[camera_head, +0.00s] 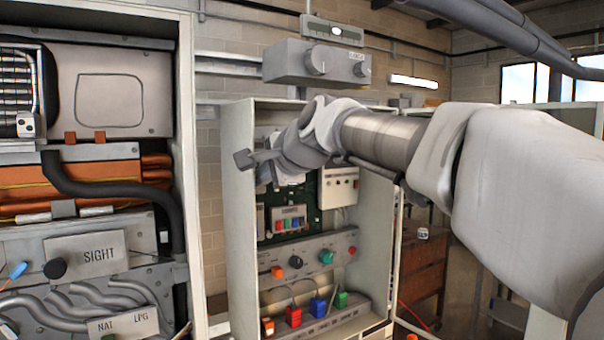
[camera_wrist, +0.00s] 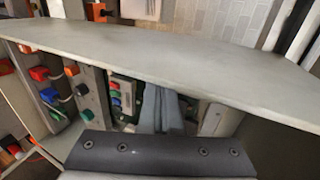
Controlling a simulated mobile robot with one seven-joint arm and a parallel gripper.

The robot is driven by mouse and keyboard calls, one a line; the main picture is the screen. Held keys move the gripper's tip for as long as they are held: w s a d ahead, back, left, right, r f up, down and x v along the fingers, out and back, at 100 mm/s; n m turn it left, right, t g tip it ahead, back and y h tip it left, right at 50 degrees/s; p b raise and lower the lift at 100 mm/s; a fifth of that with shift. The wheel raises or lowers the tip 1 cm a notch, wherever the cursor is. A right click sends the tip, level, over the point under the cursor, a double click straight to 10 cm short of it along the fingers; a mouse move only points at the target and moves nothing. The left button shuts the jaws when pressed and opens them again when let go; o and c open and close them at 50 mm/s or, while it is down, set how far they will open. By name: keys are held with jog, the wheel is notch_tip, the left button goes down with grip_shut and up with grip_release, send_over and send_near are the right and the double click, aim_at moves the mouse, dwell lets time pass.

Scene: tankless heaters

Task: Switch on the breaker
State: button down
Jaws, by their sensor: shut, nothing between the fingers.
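An open white cabinet (camera_head: 240,200) stands in the middle of the head view. Inside, a white box (camera_head: 339,187) with small dark and red parts sits at upper right. A small unit with a row of coloured switches (camera_head: 288,218) is left of it; it also shows in the wrist view (camera_wrist: 115,97). I cannot tell which part is the breaker, or its state. My gripper (camera_head: 243,160) is at the cabinet's upper left, in front of the opening. In the wrist view its fingers (camera_wrist: 157,108) are together and empty, beside a broad pale panel (camera_wrist: 170,55). My arm hides the cabinet's upper interior.
A lower panel has knobs (camera_head: 326,257), with red, blue and green connectors (camera_head: 318,306) below. A grey box with two dials (camera_head: 316,64) hangs above the cabinet. A larger heater cabinet (camera_head: 187,150) stands at left. A brick wall strip (camera_head: 209,180) shows between them.

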dwell(0.3)
jog(key=shift+w+a+b, duration=0.1)
jog(key=shift+b, duration=0.75)
jog(key=shift+r+p, duration=0.8)
jog(key=shift+r, duration=0.05)
